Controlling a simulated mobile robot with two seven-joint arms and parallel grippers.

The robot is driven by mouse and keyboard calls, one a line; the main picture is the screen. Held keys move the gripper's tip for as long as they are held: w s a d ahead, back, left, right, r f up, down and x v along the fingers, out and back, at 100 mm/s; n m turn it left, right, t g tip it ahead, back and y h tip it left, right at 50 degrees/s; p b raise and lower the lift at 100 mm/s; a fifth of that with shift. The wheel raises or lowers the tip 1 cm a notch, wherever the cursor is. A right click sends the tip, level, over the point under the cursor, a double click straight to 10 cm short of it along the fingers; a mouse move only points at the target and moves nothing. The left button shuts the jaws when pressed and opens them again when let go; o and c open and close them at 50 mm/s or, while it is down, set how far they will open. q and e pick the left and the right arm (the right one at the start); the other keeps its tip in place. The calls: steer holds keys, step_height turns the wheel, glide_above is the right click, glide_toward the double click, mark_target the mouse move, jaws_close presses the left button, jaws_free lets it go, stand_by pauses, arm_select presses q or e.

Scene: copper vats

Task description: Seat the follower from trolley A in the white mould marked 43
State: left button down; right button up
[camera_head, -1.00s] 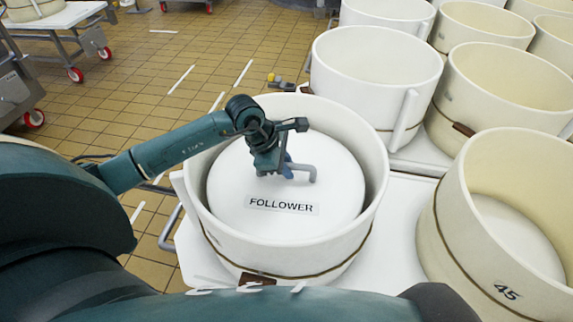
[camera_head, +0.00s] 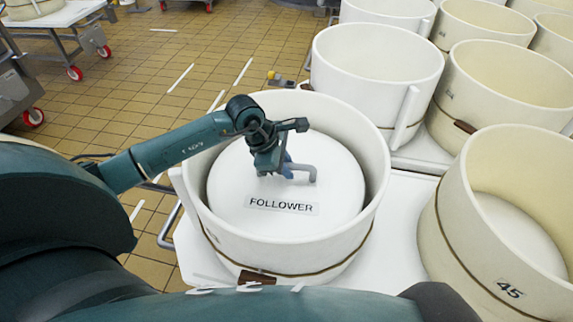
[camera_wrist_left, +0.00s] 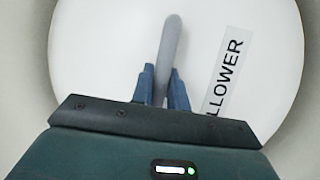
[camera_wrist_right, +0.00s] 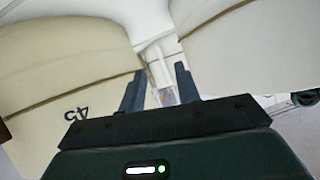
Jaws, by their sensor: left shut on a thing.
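The follower (camera_head: 235,183) is a white round disc with a grey bar handle (camera_head: 304,170) and a FOLLOWER label. It lies inside a white mould (camera_head: 378,182), below the rim, looking level. A gap shows around it; I cannot tell how deep it sits or whether it touches the wall. No number is readable on this mould. My left gripper (camera_head: 270,168) is inside the mould, shut on the handle, as the left wrist view (camera_wrist_left: 162,82) also shows. My right gripper (camera_wrist_right: 158,88) is open and empty, facing the outsides of cream and white moulds.
A cream mould marked 45 (camera_head: 440,215) stands close on the right. Another white mould (camera_head: 330,85) stands behind, with several cream moulds beyond. They stand on white tables (camera_head: 400,235). The tiled floor (camera_head: 140,95) is open at the left, with wheeled trolleys (camera_head: 60,25) farther back.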

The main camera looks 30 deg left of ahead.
arm_select(q)
steer(key=shift+w+r, duration=0.1)
steer(key=shift+r, duration=0.1)
steer(key=c, duration=1.3)
jaws_free()
steer(key=shift+f, duration=0.1)
steer(key=shift+s+f, duration=0.2)
steer(key=v, duration=1.3)
steer(key=shift+r, duration=0.25)
steer(key=shift+s+d, duration=0.1)
steer(key=shift+s, duration=0.05)
